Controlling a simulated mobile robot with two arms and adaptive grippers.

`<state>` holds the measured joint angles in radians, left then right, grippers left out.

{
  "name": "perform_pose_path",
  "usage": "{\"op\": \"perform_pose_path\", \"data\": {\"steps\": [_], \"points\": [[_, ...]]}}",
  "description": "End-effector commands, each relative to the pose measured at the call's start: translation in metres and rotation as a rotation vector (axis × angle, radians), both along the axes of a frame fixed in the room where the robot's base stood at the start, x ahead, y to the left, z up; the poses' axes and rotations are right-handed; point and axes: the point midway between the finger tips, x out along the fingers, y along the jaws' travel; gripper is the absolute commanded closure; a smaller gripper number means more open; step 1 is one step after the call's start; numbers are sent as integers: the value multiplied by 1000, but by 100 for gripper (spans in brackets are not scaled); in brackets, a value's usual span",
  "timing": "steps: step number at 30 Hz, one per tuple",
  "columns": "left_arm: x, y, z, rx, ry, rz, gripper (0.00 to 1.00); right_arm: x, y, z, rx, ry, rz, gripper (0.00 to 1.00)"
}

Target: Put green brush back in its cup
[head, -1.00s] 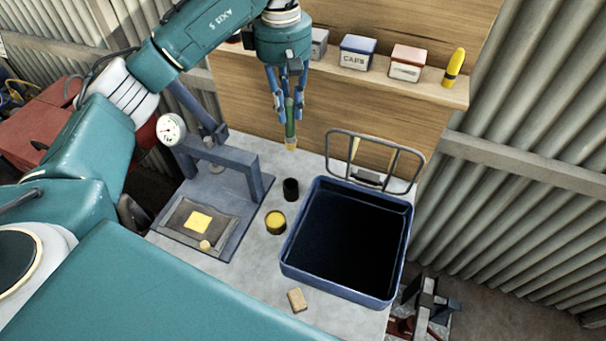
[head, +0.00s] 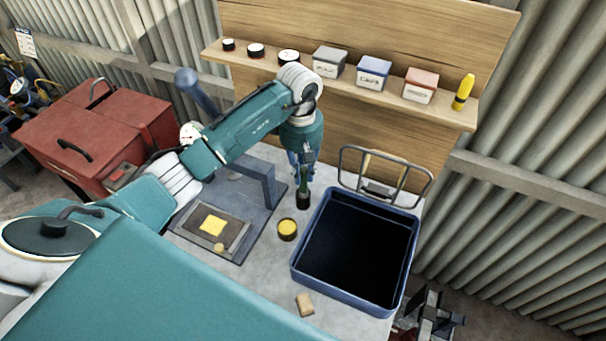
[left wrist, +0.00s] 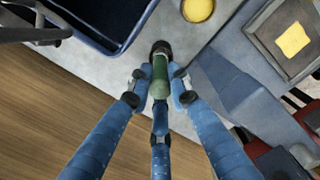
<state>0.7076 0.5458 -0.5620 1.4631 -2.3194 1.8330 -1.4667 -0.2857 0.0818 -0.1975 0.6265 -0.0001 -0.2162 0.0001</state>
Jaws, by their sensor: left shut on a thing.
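My left gripper (head: 302,172) points down over the bench and is shut on the green brush (head: 304,184), which is held roughly upright. The brush's lower end meets the mouth of the small black cup (head: 303,202), and its bristles are hidden, so it looks to be at or inside the cup. In the left wrist view the blue fingers close around the green handle (left wrist: 159,78), with the dark cup (left wrist: 160,47) right beyond its tip. How deep the brush sits I cannot tell. My right gripper is not in view.
A yellow-topped tin (head: 287,229) stands just in front of the cup. The deep blue wash tray (head: 345,296) is to the right, the grey press (head: 262,180) to the left. A tan block (head: 304,304) lies near the front edge. A shelf (head: 450,114) runs behind.

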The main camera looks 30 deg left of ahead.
Motion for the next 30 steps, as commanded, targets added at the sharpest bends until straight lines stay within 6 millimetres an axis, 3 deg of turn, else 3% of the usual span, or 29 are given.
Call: {"op": "perform_pose_path", "data": {"steps": [3,8,17,18,20,30], "points": [[-1,-1,-16,-2,4,2,100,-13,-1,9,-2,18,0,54],[0,0,-26,0,0,0,100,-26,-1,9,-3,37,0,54],[0,0,-30,0,0,-1,100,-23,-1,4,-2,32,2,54],[0,0,-29,0,0,0,76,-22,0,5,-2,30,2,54],[0,0,-28,0,0,0,64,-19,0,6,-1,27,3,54],[0,0,-26,-1,0,0,62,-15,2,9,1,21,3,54]]}}
